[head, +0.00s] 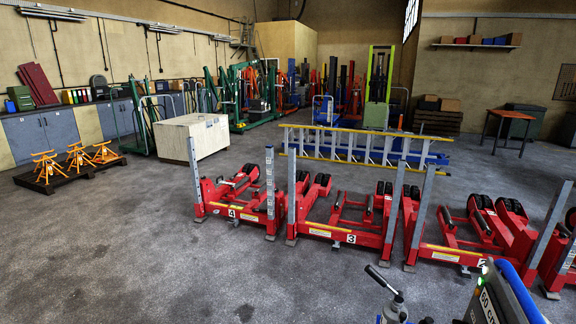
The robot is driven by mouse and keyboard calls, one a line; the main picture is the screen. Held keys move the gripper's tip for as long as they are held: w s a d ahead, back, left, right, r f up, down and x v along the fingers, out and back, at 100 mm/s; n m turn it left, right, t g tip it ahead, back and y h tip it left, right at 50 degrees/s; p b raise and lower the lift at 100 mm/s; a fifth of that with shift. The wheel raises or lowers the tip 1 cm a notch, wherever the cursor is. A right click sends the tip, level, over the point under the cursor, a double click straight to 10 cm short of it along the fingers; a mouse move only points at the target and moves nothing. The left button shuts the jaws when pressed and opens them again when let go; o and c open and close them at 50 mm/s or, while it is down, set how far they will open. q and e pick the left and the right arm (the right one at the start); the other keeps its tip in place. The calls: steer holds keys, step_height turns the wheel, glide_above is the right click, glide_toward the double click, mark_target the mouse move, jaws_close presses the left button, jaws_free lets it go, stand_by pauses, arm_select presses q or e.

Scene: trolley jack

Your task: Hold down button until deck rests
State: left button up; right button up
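Neither of my grippers shows in the head view. No button can be made out, and I cannot tell which part is the deck. Red low lifting frames with grey upright posts stand in a row on the floor. One is marked 4 (231,212), one is marked 3 (351,238), and another stands to the right (455,256). At the bottom right edge, a cut-off blue and black item (509,292) carries a "60 cm" label. Beside it is a grey device with a black-tipped lever (392,304), also cut off.
A yellow-railed ladder (363,148) lies behind the red frames. A pale crate (191,137) stands left of it. Orange stands (78,157) sit on a dark pallet (70,177) at the left. A green lift (378,88) stands at the back. The front left floor is clear.

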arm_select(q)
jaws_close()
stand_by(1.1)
